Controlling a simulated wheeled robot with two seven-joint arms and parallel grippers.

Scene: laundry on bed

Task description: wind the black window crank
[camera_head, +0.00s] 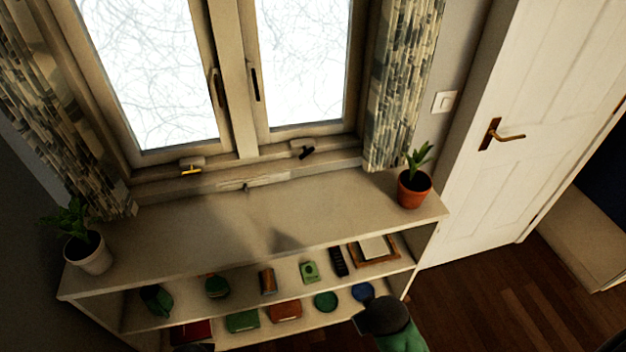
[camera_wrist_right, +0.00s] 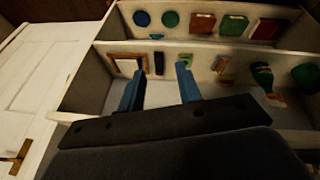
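The black window crank (camera_head: 306,153) is on a small mount at the bottom of the right window pane, tilted down to the left. A similar yellow crank (camera_head: 191,170) is below the left pane. My right gripper (camera_wrist_right: 159,68) is open, its two blue fingers apart with nothing between them. In the head view its dark body and green wrist show at the bottom, in front of the shelf and well below the crank; its fingers are hidden there. The right wrist view faces the shelf and does not show the crank.
A long shelf unit (camera_head: 250,226) stands below the window with a mostly bare top. A terracotta plant pot (camera_head: 414,190) is at its right end and a white pot (camera_head: 89,254) at its left. Several small items fill the lower shelves. A white door (camera_head: 530,110) is at right.

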